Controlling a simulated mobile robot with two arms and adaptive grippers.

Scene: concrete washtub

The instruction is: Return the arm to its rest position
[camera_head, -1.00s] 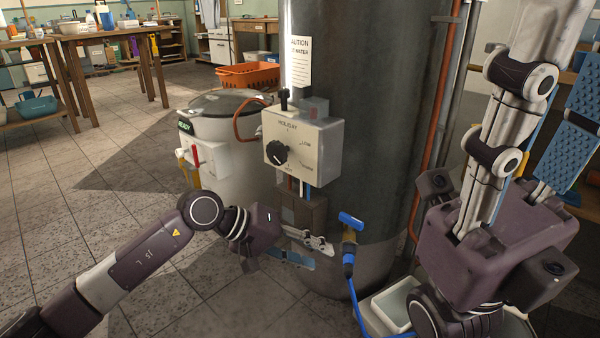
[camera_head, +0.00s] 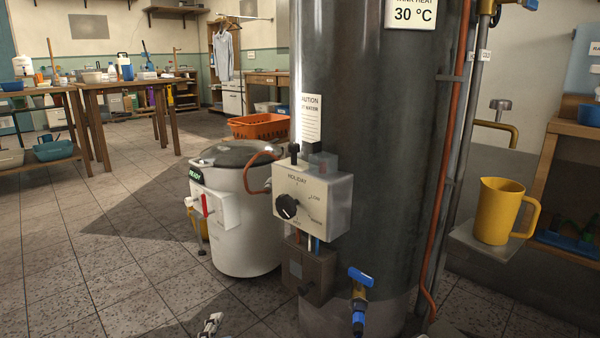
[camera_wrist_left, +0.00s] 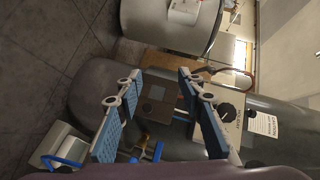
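My left gripper (camera_wrist_left: 163,115) is open in the left wrist view, its two blue-padded fingers spread wide with nothing between the pads. Behind the gap are the dark tank (camera_wrist_left: 90,85) and a small brown box (camera_wrist_left: 158,108). In the head view only a small grey piece, which looks like part of this gripper, shows at the bottom edge. The rest of the left arm is out of the picture. My right gripper and arm are not in view.
The tall tank (camera_head: 385,150) carries a control box (camera_head: 312,198) with a black knob and a blue-handled tap (camera_head: 360,295). A white drum (camera_head: 240,215) stands left of it. A yellow jug (camera_head: 500,210) sits on a ledge at right. The tiled floor at left is clear.

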